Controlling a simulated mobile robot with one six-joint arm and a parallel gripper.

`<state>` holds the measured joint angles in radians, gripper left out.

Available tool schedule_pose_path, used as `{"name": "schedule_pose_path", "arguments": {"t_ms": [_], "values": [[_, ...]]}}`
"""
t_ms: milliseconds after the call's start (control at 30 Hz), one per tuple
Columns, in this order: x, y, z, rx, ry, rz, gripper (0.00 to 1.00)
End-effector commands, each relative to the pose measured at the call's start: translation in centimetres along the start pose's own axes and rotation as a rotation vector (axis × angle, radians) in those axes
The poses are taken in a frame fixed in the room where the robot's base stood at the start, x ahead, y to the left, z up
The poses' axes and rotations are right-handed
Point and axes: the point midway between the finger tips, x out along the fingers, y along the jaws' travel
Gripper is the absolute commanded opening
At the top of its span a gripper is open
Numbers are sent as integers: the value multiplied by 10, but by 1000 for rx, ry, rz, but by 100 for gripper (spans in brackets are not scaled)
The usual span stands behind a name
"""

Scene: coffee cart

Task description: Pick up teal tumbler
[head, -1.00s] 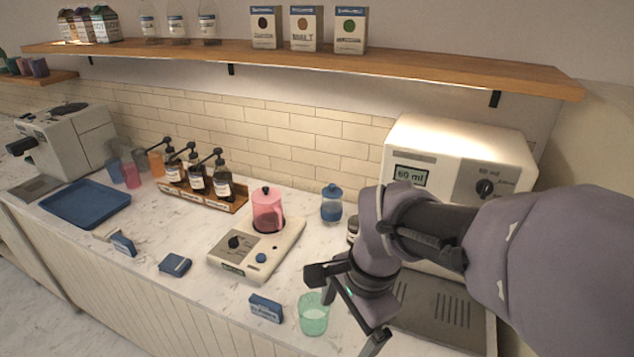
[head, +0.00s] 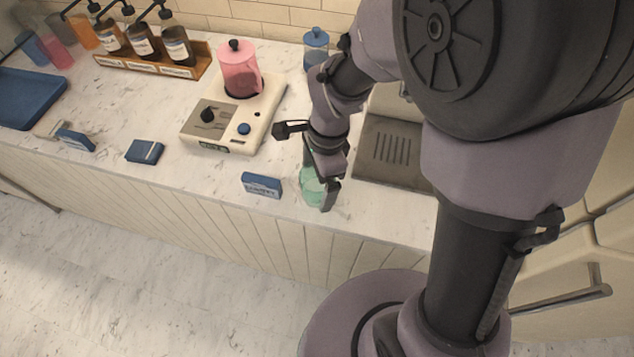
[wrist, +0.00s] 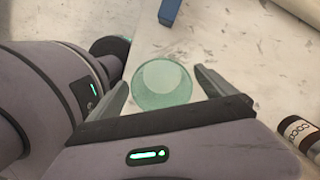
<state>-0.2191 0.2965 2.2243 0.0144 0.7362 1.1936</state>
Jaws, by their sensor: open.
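The teal tumbler (head: 312,186) is a translucent green cup standing upright near the front edge of the counter, partly hidden behind my gripper in the head view. In the wrist view the tumbler (wrist: 161,82) lies between and just ahead of the two fingers, with its round rim showing. My gripper (head: 317,190) is low at the tumbler. It is open, with a finger on either side of the cup, and it also shows in the wrist view (wrist: 160,88). I cannot tell whether either finger touches the cup.
A cream blender base (head: 215,125) with a pink jug (head: 240,70) is farther back left. A grey drip tray (head: 392,150) is to the right. A brown bottle (wrist: 300,132) shows at the wrist view's right.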

Motion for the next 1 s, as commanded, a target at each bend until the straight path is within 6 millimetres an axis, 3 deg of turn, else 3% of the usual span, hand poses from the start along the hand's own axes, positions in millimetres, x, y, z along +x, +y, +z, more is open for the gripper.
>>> {"name": "schedule_pose_path", "arguments": {"t_ms": [33, 100, 333, 733, 1000], "values": [[14, 0, 0, 0, 0, 2, 95], [21, 0, 0, -1, 0, 2, 95], [21, 0, 0, -1, 0, -1, 95], [21, 0, 0, -1, 0, 0, 18], [20, -1, 0, -1, 0, -1, 17]]}}
